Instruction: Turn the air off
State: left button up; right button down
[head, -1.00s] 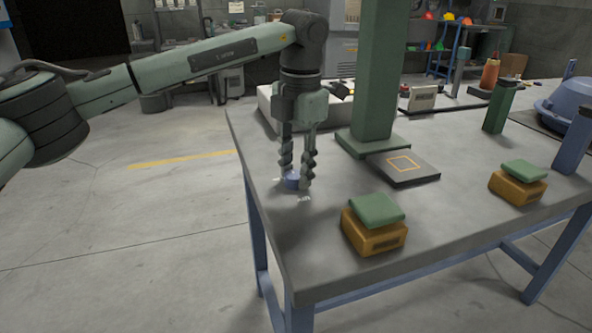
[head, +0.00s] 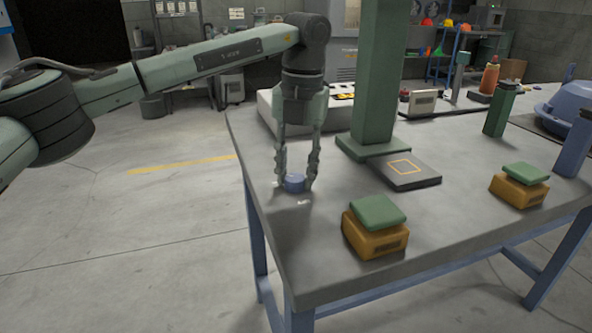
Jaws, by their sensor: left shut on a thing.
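A small blue round knob (head: 293,183) sits on the left part of the grey table top. My left gripper (head: 294,182) points straight down over it, with one finger on each side of the knob, and is shut on it. Small white marks show on the table beside the knob; I cannot read them. My right gripper is not in view.
A green column (head: 375,80) stands on the table behind a dark plate with an orange square (head: 405,168). Two orange blocks with green tops (head: 374,235) (head: 519,187) stand at the front and right. A white box (head: 264,100) lies behind my gripper.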

aim_at(300, 177)
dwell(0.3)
pick_arm(q)
jog(key=o, duration=0.9)
jog(key=shift+o, duration=1.3)
jog(key=shift+r, duration=0.15)
notch_tip(300, 177, up, 12)
jog(key=shift+d, duration=0.35)
jog(key=shift+s+f, duration=0.1)
jog(key=shift+f, duration=0.1)
